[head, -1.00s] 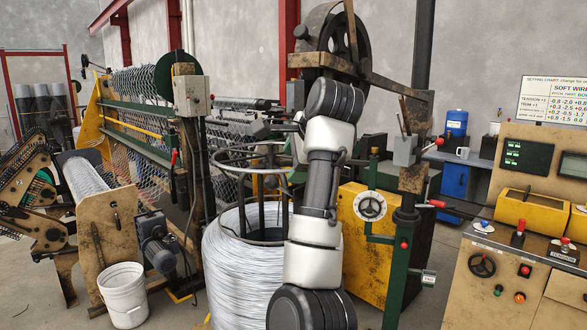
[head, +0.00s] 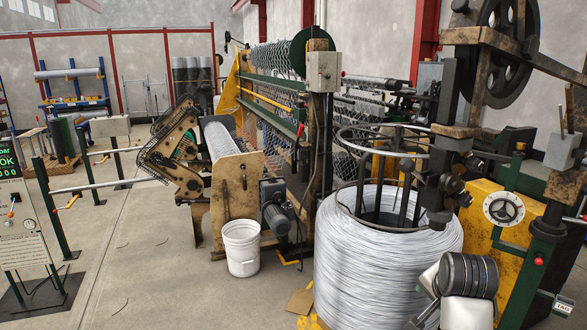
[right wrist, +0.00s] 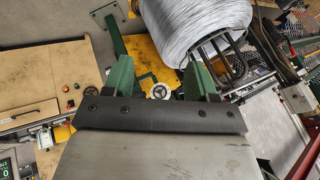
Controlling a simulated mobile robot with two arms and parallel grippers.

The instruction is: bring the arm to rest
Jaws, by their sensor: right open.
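My right gripper (right wrist: 161,82) shows in the right wrist view, with its two green fingers wide apart and nothing between them. Beyond the gap, a handwheel (right wrist: 160,91) is in sight, apart from the fingers. In the head view a black and white joint of my right arm (head: 467,276) is at the bottom right, in front of the wire coil's right edge. I cannot make out the right gripper clearly in the head view. My left gripper and left arm are in no view.
The large wire coil (head: 385,270) stands close to my right arm. A white bucket (head: 241,248) stands near the mesh weaving machine (head: 237,185). Open floor (head: 150,250) lies at the left.

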